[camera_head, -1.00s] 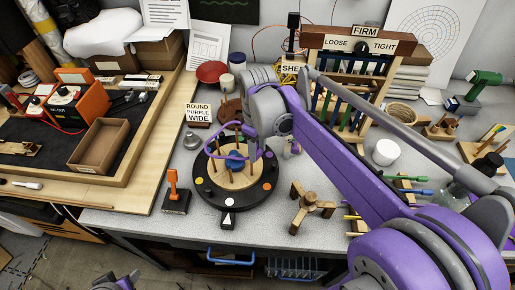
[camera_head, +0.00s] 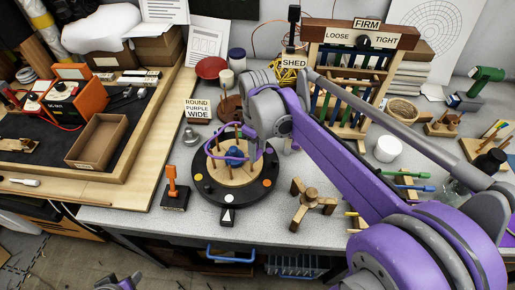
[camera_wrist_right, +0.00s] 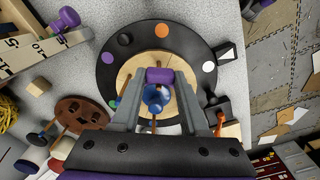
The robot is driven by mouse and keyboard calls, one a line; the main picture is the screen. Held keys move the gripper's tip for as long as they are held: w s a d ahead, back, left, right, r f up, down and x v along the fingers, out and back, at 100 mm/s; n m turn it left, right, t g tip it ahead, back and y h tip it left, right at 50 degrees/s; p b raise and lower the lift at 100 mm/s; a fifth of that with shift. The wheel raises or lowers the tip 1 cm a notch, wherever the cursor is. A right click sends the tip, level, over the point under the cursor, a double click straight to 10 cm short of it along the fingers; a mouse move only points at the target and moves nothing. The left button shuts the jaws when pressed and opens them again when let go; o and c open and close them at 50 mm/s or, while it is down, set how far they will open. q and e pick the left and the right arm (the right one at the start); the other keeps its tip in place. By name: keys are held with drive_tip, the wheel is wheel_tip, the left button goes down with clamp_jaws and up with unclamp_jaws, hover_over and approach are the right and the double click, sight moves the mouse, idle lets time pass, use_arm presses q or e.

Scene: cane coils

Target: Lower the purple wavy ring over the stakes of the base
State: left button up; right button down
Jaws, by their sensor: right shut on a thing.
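The purple wavy ring (camera_head: 207,147) shows as a thin loop over the stakes side of the round base in the head view. The base (camera_head: 207,195) is a black disc with coloured dots, a pale wooden middle, upright wooden stakes and a blue knob (camera_wrist_right: 155,94) at its centre. My right gripper (camera_wrist_right: 159,78) is above the base, shut on a purple part of the ring between its fingertips. The arm hides the ring's right side. I cannot tell whether the stakes pass through the ring.
An orange-handled tool (camera_head: 173,190) stands left of the base, and a wooden three-legged piece (camera_head: 312,198) lies to its right. Behind are a sign (camera_head: 197,110), a brown spool stand (camera_wrist_right: 80,112) and a wooden rack (camera_head: 362,38).

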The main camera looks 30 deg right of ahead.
drive_tip(key=shift+f+b, duration=0.6)
drive_tip(key=shift+f, duration=0.5)
drive_tip(key=shift+c, duration=1.7)
unclamp_jaws()
wheel_tip(320, 180, up, 11)
drive_tip(key=shift+f+p, duration=0.1)
drive_tip(key=shift+p, duration=0.3)
drive_tip(key=s+a+f+m+t, duration=0.2)
drive_tip(key=s+a+f, duration=0.2)
drive_tip(key=s+f, duration=0.2)
drive_tip(key=s+a+f+m+t, duration=0.2)
drive_tip(key=s+f, duration=0.4)
drive_tip(key=f, duration=0.3)
drive_tip(key=shift+s+a+f+m+t, duration=0.35)
drive_tip(key=shift+a+t, duration=0.35)
drive_tip(key=shift+a, duration=0.4)
